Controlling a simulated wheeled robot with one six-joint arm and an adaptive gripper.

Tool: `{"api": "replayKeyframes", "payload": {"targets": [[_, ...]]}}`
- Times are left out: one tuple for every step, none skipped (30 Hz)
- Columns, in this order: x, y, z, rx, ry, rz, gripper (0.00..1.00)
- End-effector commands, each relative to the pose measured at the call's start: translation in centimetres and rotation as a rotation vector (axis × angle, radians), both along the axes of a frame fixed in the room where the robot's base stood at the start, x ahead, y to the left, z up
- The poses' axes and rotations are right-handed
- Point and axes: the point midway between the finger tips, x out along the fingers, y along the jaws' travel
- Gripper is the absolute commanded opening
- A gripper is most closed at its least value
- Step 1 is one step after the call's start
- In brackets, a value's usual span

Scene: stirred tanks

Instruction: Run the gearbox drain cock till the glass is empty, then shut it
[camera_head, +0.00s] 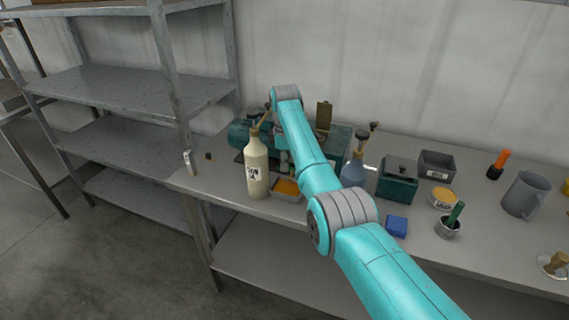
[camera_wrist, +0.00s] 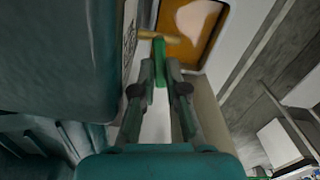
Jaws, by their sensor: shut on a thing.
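The teal gearbox (camera_head: 240,133) stands at the back of the bench, partly behind my arm. It fills the left of the wrist view (camera_wrist: 60,60). In the wrist view my gripper (camera_wrist: 160,80) is closed on the green lever (camera_wrist: 158,62) of the drain cock, whose brass part (camera_wrist: 153,36) runs sideways above the lever. The tray (camera_head: 290,198), with orange-brown oil (camera_wrist: 188,28) in it, lies on the bench by the cock. I cannot make out the sight glass or its level, nor any stream of oil. My gripper is hidden in the head view.
A cream pump bottle (camera_head: 256,170) stands left of the tray, close to my gripper. A grey-blue bottle (camera_head: 353,173), teal box (camera_head: 397,187), blue block (camera_head: 396,226), grey bin (camera_head: 437,163) and grey jug (camera_head: 526,196) stand to the right. Metal shelving (camera_head: 130,90) is at left.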

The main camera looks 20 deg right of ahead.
Motion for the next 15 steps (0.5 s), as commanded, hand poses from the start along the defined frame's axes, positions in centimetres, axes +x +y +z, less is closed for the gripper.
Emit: {"api": "replayKeyframes", "payload": {"targets": [[0.00,-0.10,0.00,-0.001,0.000,-0.001,0.15],[0.00,-0.10,0.00,-0.001,0.000,-0.001,0.22],[0.00,-0.09,0.00,-0.001,0.000,-0.001,0.32],[0.00,-0.09,0.00,-0.001,-0.001,0.000,0.38],[0.01,-0.09,0.00,-0.001,-0.001,0.000,0.38],[0.01,-0.09,0.00,-0.001,-0.001,0.000,0.38],[0.01,-0.10,0.01,-0.001,-0.001,0.000,0.38],[0.02,-0.11,0.01,-0.001,-0.001,0.000,0.38],[0.02,-0.12,0.02,-0.001,-0.001,-0.001,0.38],[0.03,-0.12,0.02,-0.001,-0.002,-0.001,0.38],[0.03,-0.12,0.03,-0.001,-0.002,0.000,0.38],[0.03,-0.12,0.03,-0.001,-0.002,0.003,0.38],[0.01,-0.12,0.03,-0.001,-0.002,0.007,0.38],[0.00,-0.12,0.03,-0.001,-0.002,0.014,0.38],[-0.02,-0.11,0.03,-0.001,-0.002,0.026,0.38]]}}
